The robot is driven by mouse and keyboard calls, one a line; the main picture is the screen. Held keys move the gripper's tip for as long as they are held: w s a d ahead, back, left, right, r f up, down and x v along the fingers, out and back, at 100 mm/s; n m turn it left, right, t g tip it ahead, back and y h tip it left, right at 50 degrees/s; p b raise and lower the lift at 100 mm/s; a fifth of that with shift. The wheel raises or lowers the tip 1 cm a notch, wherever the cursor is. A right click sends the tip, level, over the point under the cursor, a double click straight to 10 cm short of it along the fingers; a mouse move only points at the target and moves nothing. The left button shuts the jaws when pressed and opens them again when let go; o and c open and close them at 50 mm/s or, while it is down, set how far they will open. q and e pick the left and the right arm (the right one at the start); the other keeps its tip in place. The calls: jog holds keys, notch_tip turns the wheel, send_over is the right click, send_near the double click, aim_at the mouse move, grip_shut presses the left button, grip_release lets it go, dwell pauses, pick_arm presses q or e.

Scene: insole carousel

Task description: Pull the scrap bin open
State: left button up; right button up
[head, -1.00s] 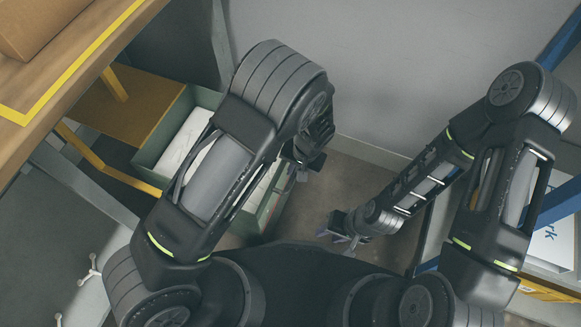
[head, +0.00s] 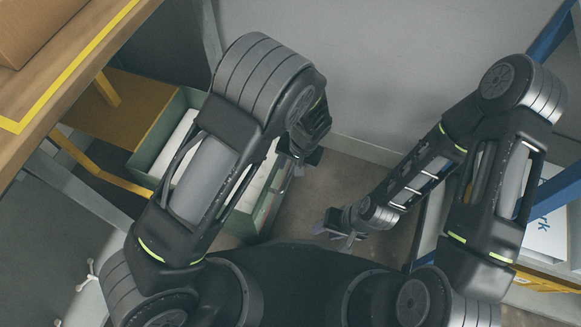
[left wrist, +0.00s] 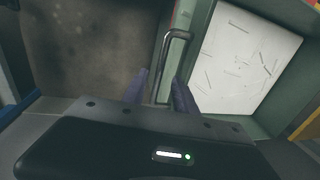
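The scrap bin (head: 262,209) is a green open-topped box with white sheets inside, partly under the table at the left. My left forearm hides its middle in the head view. In the left wrist view, the bin's green rim (left wrist: 198,45) runs beside a grey metal bar handle (left wrist: 166,62). My left gripper (left wrist: 162,88) is open, with one dark purple finger on each side of the handle; I cannot tell whether either finger touches it. In the head view, my right gripper (head: 338,235) is open and empty, low over the floor right of the bin.
A wooden table (head: 75,75) with yellow edge tape stands above the bin at the left. A blue-framed rack (head: 550,190) with a white box is at the right. The grey wall (head: 400,70) is behind. Bare floor (head: 310,205) lies between bin and rack.

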pick_arm(q)
jog(key=r, duration=0.4)
jog(key=shift+s+d+r+p, duration=0.15)
jog(key=shift+d+r+p, duration=0.2)
jog(key=shift+d, duration=0.05)
pick_arm(e)
jog(key=shift+r, duration=0.5)
